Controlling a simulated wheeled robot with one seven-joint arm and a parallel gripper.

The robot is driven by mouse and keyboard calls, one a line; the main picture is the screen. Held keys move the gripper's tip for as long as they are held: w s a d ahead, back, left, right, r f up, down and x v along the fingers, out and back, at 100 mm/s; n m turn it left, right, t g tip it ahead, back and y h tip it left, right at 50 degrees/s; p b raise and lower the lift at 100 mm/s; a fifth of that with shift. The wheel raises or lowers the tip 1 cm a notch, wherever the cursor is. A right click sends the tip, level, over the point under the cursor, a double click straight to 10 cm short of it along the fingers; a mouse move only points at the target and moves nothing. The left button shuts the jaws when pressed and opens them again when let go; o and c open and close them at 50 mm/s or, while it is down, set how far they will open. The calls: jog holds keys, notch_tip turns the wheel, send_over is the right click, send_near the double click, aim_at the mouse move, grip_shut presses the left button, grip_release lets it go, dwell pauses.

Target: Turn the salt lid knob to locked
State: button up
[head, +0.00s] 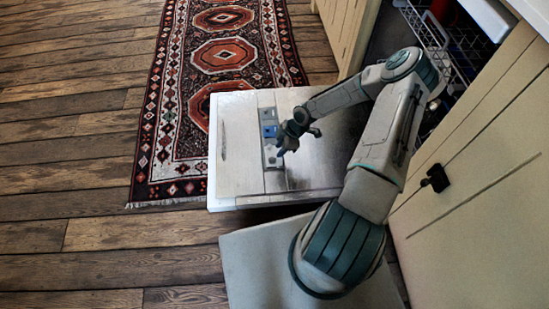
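The dishwasher door (238,183) lies open and flat, its inner face up. A light grey panel strip (272,160) runs down its middle, with two small blue parts (270,131) near its upper half. My gripper (286,147) is low over the door, at the right edge of this strip, just below and right of the blue parts. I cannot make out the salt lid knob or its setting; it is too small to tell or hidden by my gripper. The fingers are dark and small, so I cannot tell whether they are open, or whether they touch the panel.
The dishwasher rack (447,52) shows at the upper right, inside the opening. Cream cabinets (480,200) with a dark handle (436,179) stand along the right. A patterned rug (170,150) lies behind and left of the door. The wooden floor at left is clear.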

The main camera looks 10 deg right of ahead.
aim_at(273, 158)
jog(key=b+x, duration=0.1)
jog(key=x, duration=0.5)
jog(key=shift+b, duration=0.35)
grip_shut()
